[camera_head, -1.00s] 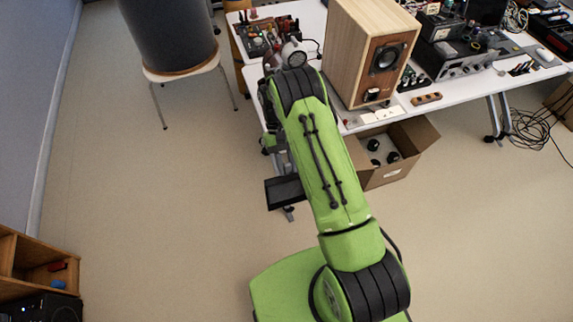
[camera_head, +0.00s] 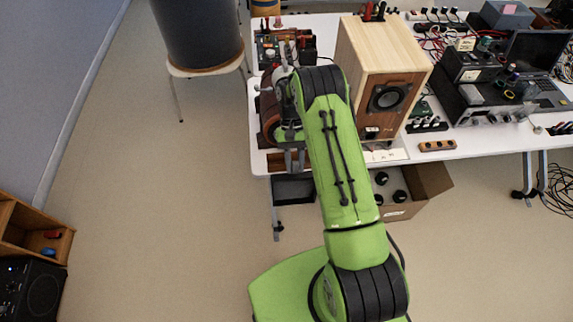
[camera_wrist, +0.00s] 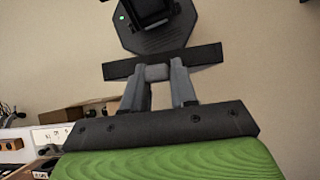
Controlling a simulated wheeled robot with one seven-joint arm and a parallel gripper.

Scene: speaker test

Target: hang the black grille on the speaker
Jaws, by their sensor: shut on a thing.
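The speaker (camera_head: 385,65) is a pale wood cabinet with a darker brown front and a round black driver. It stands upright near the front edge of the white table. My gripper (camera_head: 294,170) points down beside the table's left front corner, left of and below the speaker. Its grey fingers are shut on the black grille (camera_head: 293,187), a dark flat panel hanging below them. In the wrist view the grille (camera_wrist: 200,57) shows nearly edge-on as a dark bar across the fingertips (camera_wrist: 157,73). Grille and speaker are apart. My arm hides part of the table.
The white table (camera_head: 470,145) also holds electronics, a power strip (camera_head: 437,145) and a laptop (camera_head: 535,60). An open cardboard box (camera_head: 430,185) with black round parts stands under its front edge. A dark drum on a stool (camera_head: 200,35) is back left.

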